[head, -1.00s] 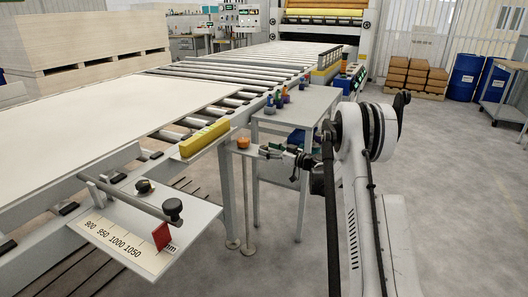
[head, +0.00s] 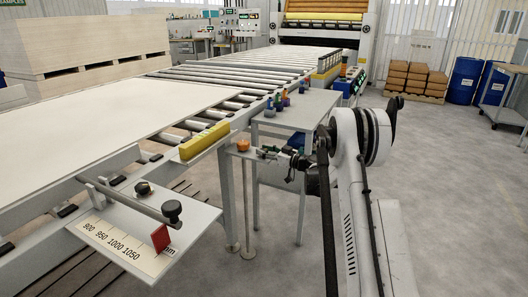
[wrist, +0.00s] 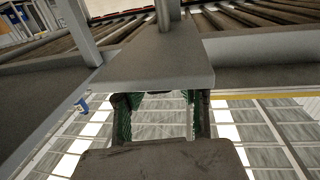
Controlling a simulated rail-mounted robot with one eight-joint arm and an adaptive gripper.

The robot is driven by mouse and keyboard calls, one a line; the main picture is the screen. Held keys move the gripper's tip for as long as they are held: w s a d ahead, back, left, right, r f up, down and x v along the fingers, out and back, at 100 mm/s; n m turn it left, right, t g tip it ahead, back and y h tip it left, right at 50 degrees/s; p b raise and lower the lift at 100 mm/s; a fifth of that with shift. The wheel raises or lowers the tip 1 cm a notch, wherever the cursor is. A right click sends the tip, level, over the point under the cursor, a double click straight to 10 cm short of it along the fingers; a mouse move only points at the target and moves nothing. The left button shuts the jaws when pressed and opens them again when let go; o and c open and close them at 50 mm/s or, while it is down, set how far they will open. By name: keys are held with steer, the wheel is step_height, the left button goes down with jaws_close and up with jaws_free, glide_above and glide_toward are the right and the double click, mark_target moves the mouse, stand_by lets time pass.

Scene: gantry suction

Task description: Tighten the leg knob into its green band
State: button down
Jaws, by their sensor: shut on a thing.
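My gripper (head: 260,152) is at the end of the arm, beside the grey leg posts at the conveyor's near right corner and close to an orange round piece (head: 243,145) on a small bracket. In the wrist view my gripper (wrist: 158,100) has its two dark fingers with green pads below the edge of a grey plate (wrist: 155,62). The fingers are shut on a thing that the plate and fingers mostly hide. Only a dark sliver shows between the tips, so I cannot make out the leg knob's shape. I cannot make out a green band.
A grey side table (head: 300,108) with several small coloured items stands behind the gripper. A yellow block (head: 205,141) sits on the conveyor edge. A scale plate (head: 135,240) with a red pointer (head: 160,238) juts out at the front.

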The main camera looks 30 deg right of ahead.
steer(key=shift+a+m+t+h, duration=0.15)
steer(key=shift+m+t+h, duration=0.25)
steer(key=shift+m+h, duration=0.45)
steer(key=shift+m+t+h, duration=0.25)
steer(key=shift+t+h, duration=0.05)
steer(key=shift+h, duration=0.45)
steer(key=c, duration=1.3)
jaws_free()
steer(key=shift+o, duration=0.2)
steer(key=shift+s, duration=0.1)
steer(key=v, duration=1.2)
